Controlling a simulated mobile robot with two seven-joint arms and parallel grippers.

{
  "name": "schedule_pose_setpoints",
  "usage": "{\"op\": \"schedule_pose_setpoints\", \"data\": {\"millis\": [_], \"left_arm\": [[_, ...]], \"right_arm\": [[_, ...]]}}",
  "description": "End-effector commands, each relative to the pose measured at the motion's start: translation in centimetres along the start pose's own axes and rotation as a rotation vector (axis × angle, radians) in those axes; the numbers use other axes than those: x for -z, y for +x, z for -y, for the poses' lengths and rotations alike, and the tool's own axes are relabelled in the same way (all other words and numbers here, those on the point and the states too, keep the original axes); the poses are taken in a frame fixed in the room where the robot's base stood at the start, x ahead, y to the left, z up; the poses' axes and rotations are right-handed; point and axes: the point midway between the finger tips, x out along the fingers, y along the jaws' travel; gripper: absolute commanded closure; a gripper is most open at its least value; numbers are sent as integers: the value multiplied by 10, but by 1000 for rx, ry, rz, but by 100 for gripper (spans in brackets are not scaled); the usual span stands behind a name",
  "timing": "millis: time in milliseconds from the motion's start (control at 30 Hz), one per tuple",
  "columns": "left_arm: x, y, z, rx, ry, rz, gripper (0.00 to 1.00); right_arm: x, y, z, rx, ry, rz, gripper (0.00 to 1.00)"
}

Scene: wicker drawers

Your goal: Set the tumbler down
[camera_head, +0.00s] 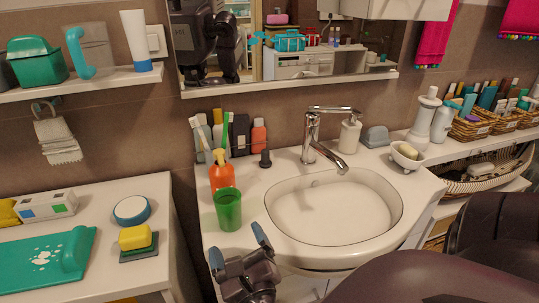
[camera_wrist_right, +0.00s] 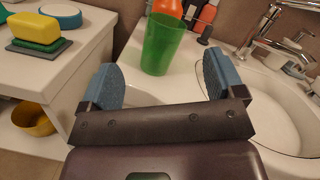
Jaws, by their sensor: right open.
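The tumbler is a green translucent cup (camera_head: 228,210) standing upright on the white sink counter, left of the basin. It also shows in the right wrist view (camera_wrist_right: 160,45), beyond the fingers and between them. My right gripper (camera_head: 238,246) is open and empty, with blue finger pads spread apart, just in front of the tumbler and apart from it. The same gripper shows in the right wrist view (camera_wrist_right: 162,82). My left gripper is not in view.
An orange soap bottle (camera_head: 221,175) with toothbrushes near it stands right behind the tumbler. The basin (camera_head: 335,210) and chrome faucet (camera_head: 318,140) are to the right. A side cabinet at left holds a yellow sponge (camera_head: 135,238) and a round blue-and-white dish (camera_head: 132,210).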

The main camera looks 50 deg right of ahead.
Motion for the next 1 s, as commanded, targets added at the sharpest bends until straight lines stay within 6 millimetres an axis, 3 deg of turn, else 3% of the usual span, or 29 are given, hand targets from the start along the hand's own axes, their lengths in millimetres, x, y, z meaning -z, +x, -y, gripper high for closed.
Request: {"op": "schedule_pose_setpoints", "data": {"millis": [267, 367, 567, 800, 1000], "left_arm": [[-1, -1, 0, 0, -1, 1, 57], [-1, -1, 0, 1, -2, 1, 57], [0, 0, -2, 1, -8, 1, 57], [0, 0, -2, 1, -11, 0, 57], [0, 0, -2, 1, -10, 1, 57]], "right_arm": [[22, -21, -33, -167, -848, 274, 12], [42, -33, -48, -246, -1155, 373, 12], [101, -61, -69, -435, -1758, 577, 12], [184, -93, -64, -691, -2374, 811, 12], [220, -106, -50, -816, -2620, 916, 12]]}}
